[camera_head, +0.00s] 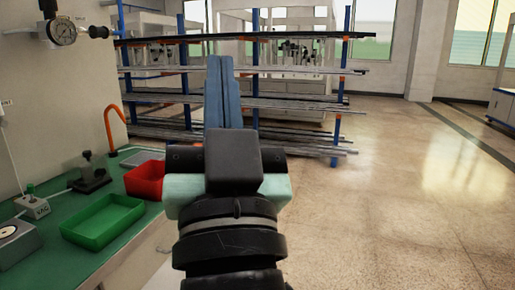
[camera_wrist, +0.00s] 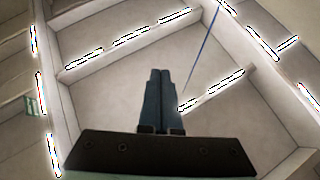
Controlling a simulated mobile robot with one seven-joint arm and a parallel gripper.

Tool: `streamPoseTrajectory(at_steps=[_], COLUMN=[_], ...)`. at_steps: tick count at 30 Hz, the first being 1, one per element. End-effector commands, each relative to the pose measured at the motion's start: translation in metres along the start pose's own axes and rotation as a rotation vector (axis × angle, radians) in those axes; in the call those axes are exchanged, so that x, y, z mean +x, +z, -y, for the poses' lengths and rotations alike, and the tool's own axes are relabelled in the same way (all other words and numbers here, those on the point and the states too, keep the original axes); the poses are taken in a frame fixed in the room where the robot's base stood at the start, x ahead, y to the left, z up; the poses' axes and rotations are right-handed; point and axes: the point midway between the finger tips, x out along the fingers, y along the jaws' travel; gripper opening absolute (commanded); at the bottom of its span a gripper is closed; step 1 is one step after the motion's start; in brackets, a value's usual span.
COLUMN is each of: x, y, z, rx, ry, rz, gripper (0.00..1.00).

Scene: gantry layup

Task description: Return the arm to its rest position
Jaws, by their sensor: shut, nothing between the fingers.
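My gripper (camera_head: 222,62) stands in front of the camera in the head view, with its two long blue fingers pointing up and lying side by side. The wrist view also shows my gripper (camera_wrist: 161,75) with the fingers together and nothing between them. The gripper touches nothing that I can see. My wrist hides part of the floor and rack in the head view.
A green bench (camera_head: 32,262) runs along the left, with a green tray (camera_head: 103,222), a red bin (camera_head: 146,180) and a pressure gauge (camera_head: 62,31) above. A rack (camera_head: 338,100) with long bars stands ahead. The floor (camera_head: 420,210) on the right is clear.

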Motion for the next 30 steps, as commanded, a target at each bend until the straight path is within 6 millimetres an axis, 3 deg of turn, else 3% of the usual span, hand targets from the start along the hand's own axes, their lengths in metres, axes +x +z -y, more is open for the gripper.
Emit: streamPoseTrajectory(at_steps=[1,3,4,6,24,30], x=[-0.005,-0.018,-0.003,0.016,0.129,0.153], y=[-0.044,-0.095,-0.108,-0.124,-0.263,-0.292], z=[-0.006,-0.014,-0.012,-0.008,0.013,0.017], rx=[-0.112,-0.259,-0.261,-0.25,-0.241,-0.241], ry=[0.038,0.107,0.107,0.102,0.097,0.097], rz=[-0.082,-0.175,-0.164,-0.152,-0.149,-0.149], gripper=[0.0,0.0,0.0,0.0,0.0,0.0])
